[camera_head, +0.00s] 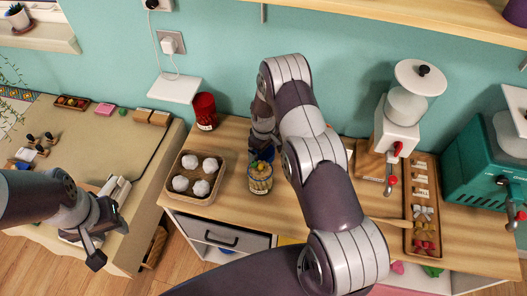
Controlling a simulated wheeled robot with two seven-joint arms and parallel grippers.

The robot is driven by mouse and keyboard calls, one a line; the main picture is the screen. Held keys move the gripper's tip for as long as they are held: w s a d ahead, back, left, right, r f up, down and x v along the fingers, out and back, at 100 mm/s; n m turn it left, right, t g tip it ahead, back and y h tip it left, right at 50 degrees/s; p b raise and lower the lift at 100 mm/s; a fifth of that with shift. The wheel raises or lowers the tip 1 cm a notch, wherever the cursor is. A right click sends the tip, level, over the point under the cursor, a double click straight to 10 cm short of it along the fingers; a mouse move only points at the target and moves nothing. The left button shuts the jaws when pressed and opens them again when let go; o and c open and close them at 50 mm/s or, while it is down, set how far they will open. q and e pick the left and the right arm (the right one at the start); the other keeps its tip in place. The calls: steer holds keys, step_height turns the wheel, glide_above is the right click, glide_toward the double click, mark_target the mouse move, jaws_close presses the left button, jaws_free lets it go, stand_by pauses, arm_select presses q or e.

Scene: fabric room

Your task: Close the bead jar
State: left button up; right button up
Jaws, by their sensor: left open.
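The bead jar (260,184) is a small clear jar with yellowish contents. It stands upright on the wooden counter, right of a tray of white balls. My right gripper (262,150) is dark and points down just above and behind the jar's top. Its fingers are mostly hidden, so I cannot tell whether they touch the jar or hold a lid. No separate lid can be made out. My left gripper (88,246) is open and empty at the lower left, well away from the jar, over the front of the left table.
The tray of white balls (172,197) and a red cup (205,110) stand left of the jar. A white dispenser (397,125), a long wooden tray (408,240) and a green machine (480,165) are on the right. My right arm covers the counter's middle.

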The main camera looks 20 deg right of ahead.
steer(key=c, duration=0.6)
steer(key=shift+c, duration=0.2)
steer(key=shift+w+r, duration=0.1)
steer(key=shift+r, duration=0.45)
step_height(320, 180, up, 3)
steer(key=shift+f+b, duration=0.15)
steer(key=shift+b, duration=0.65)
steer(key=s+d+r+b, duration=0.2)
steer(key=s+d+r, duration=0.5)
steer(key=s, duration=0.2)
steer(key=shift+s+d, duration=0.15)
steer(key=shift+s, duration=0.05)
steer(key=shift+r, duration=0.1)
